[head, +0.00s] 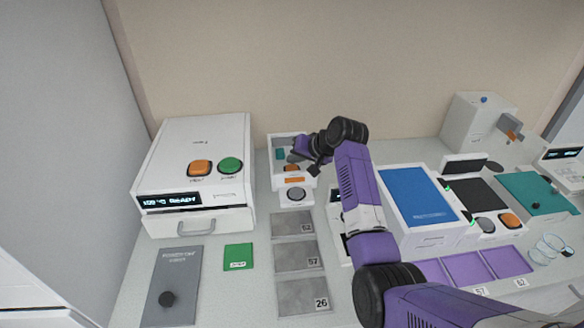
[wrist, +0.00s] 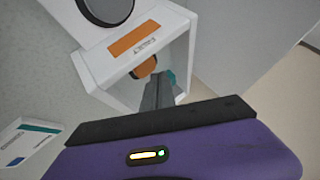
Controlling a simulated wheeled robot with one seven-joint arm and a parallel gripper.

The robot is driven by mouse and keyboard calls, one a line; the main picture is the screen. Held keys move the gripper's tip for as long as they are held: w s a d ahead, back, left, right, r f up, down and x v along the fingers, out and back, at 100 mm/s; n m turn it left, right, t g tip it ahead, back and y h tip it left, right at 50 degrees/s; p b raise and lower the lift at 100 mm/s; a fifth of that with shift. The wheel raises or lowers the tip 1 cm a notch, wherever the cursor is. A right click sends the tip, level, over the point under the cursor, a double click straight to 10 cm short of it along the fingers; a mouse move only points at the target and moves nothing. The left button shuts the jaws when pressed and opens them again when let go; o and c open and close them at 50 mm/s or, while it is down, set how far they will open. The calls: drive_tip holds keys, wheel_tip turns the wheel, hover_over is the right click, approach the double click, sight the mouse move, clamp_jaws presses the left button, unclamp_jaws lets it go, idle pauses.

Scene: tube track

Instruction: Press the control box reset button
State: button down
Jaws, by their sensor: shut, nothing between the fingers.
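A white open-fronted box (head: 272,148), probably the control box, stands at the back of the counter. Inside are a round orange button (wrist: 144,68) and a teal part (wrist: 169,76); the teal part also shows in the head view (head: 280,154). My gripper (head: 296,157) is at the box opening. In the wrist view its dark shut fingers (wrist: 158,92) reach into the box, close beside the orange button. I cannot tell whether they touch it. They partly hide the interior.
A grey round pad (head: 296,194) sits in front of the box. A white machine (head: 175,150) with orange and green buttons stands left. A blue-topped unit (head: 415,193) stands right, beyond my arm. Grey numbered plates (head: 293,225) lie in front.

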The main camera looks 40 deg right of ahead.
drive_tip(key=shift+r+p, duration=2.15)
drive_tip(key=shift+r, duration=0.4)
drive_tip(key=shift+s+f, duration=0.1)
